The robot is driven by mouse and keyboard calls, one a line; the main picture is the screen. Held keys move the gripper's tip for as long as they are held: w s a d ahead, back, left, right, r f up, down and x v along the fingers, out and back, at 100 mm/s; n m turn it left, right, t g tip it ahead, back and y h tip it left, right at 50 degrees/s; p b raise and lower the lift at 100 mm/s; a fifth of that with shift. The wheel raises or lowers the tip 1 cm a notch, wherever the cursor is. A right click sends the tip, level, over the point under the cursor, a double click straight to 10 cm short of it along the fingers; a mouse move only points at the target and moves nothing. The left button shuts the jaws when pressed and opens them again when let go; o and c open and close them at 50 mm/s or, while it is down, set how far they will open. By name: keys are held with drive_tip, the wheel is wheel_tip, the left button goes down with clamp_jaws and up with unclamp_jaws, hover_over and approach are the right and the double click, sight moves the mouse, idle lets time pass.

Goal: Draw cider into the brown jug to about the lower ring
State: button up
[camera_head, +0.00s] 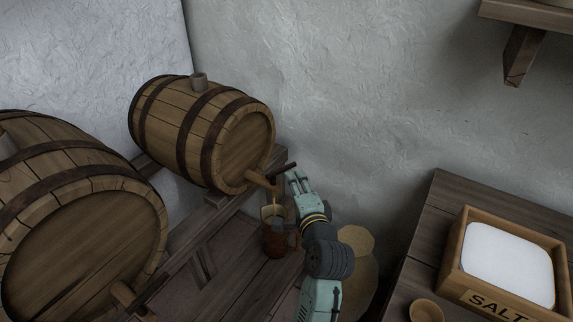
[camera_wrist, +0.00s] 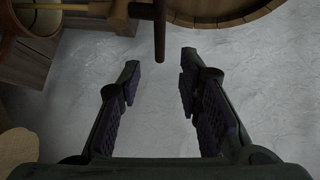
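The brown jug (camera_head: 276,243) stands upright under the tap of the far barrel (camera_head: 232,150). A thin amber stream (camera_head: 274,202) runs from the wooden tap (camera_head: 259,180) into its mouth. The jug's rim (camera_wrist: 36,30) and the stream (camera_wrist: 70,7) also show at the top left of the wrist view. The liquid level and the lower ring cannot be made out. The dark tap handle (camera_head: 284,168) points outward to the right. My gripper (camera_head: 300,182) is open beside the handle. In the wrist view, the handle's end (camera_wrist: 160,45) lies between my fingertips (camera_wrist: 160,70), touching neither.
A larger barrel (camera_head: 85,240) with its own tap (camera_head: 124,295) is at the left. At the right, a wooden table (camera_head: 425,230) holds a salt box (camera_head: 456,258) and a small wooden cup (camera_head: 426,311). A shelf (camera_head: 530,14) is on the wall at upper right.

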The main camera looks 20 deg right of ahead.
sight(288, 169)
drive_tip(key=w, duration=0.3)
drive_tip(key=w+f, duration=0.1)
drive_tip(key=w, duration=0.2)
drive_tip(key=w+d+p, duration=0.1)
drive_tip(key=w, duration=0.2)
drive_tip(key=shift+w+f, duration=0.35)
drive_tip(key=shift+f, duration=0.05)
drive_tip(key=shift+c, duration=0.4)
clamp_jaws()
